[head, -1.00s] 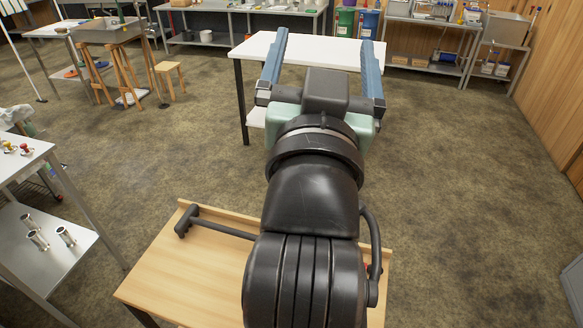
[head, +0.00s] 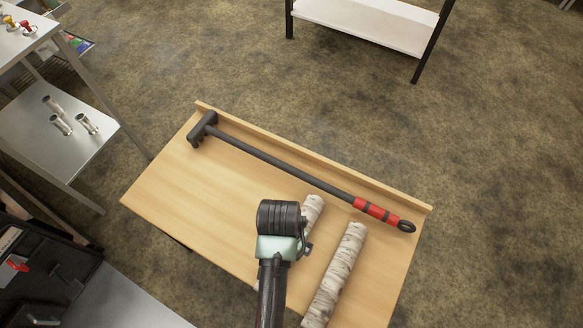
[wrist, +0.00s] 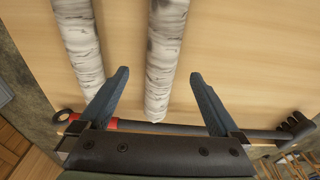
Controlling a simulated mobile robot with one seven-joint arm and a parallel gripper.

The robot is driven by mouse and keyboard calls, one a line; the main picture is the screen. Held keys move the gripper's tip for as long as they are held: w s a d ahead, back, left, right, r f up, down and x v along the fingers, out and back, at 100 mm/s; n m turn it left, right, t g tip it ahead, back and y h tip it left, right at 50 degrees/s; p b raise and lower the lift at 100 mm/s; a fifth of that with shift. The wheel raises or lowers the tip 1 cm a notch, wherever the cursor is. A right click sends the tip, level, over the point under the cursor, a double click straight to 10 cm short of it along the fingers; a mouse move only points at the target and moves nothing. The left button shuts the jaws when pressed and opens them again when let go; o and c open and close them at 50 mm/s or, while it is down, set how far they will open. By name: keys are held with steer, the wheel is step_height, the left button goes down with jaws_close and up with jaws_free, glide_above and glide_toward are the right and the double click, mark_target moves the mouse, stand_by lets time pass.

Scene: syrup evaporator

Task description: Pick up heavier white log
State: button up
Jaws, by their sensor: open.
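Two white birch logs lie side by side on a wooden-topped table (head: 175,200). In the head view the left log (head: 313,208) is mostly hidden behind my arm, and the right log (head: 337,275) is in clear view. My gripper (wrist: 159,74) points down over the table with its blue fingers open and empty. In the wrist view one log (wrist: 163,62) runs between the fingers, below them, and the other log (wrist: 82,45) lies outside the left finger. The fingers are hidden in the head view. I cannot tell by sight which log is heavier.
A long black tool (head: 275,160) with a red grip lies along the table's raised back edge, beyond the log ends. The table's left part is bare. A metal shelf unit (head: 50,130) stands to the left and a white-topped table (head: 370,22) behind. Floor is clear between.

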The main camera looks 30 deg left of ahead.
steer(key=f, duration=0.2)
steer(key=w+f+b, duration=0.1)
steer(key=f, duration=0.4)
steer(key=shift+w+a+f, duration=0.15)
steer(key=shift+w+f, duration=0.1)
steer(key=shift+f, duration=0.15)
jaws_close()
steer(key=shift+r, duration=0.1)
